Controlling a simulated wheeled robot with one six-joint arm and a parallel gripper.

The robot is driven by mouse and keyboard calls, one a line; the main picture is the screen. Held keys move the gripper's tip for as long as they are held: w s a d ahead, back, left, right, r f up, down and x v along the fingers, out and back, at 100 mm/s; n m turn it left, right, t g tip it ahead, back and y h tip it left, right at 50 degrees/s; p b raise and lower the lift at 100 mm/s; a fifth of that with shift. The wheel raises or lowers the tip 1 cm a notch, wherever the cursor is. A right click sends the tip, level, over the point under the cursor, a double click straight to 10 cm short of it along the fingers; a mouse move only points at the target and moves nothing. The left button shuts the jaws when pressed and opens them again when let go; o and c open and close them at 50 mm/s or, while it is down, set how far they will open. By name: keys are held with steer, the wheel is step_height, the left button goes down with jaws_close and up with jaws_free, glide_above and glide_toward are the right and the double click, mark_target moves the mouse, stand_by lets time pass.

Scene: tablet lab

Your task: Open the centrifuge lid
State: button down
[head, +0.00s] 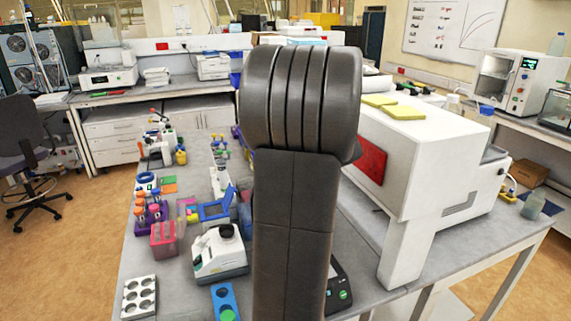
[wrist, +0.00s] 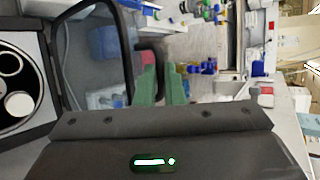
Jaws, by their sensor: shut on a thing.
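In the wrist view, the centrifuge (wrist: 42,72) is at the left edge, with part of its dark round rotor and a white-capped position showing. Its lid (wrist: 122,30), a dark rounded frame around a see-through pane, stands raised off the rotor beside my fingers. My gripper (wrist: 160,76) has two green fingers close together at the lid's edge, shut on the lid; the exact contact is hard to see. In the head view my own dark arm fills the middle and hides the gripper; I cannot make out the centrifuge there.
A large white machine (head: 420,150) with yellow pads on top stands right of my arm. A white instrument (head: 219,252), a white well rack (head: 139,297) and a pink container (head: 164,239) crowd the bench to the left. Floor is free at the far left, around a chair (head: 22,140).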

steer(key=shift+w+r, duration=0.15)
steer(key=shift+r, duration=0.4)
steer(key=c, duration=1.5)
jaws_free()
steer(key=shift+s, duration=0.25)
steer(key=shift+f, duration=0.15)
steer(key=shift+w, duration=0.1)
steer(key=b+v, duration=0.3)
steer(key=v, duration=1.1)
steer(key=shift+f, duration=0.1)
steer(key=shift+w+a+f, duration=0.1)
steer(key=shift+a, duration=0.05)
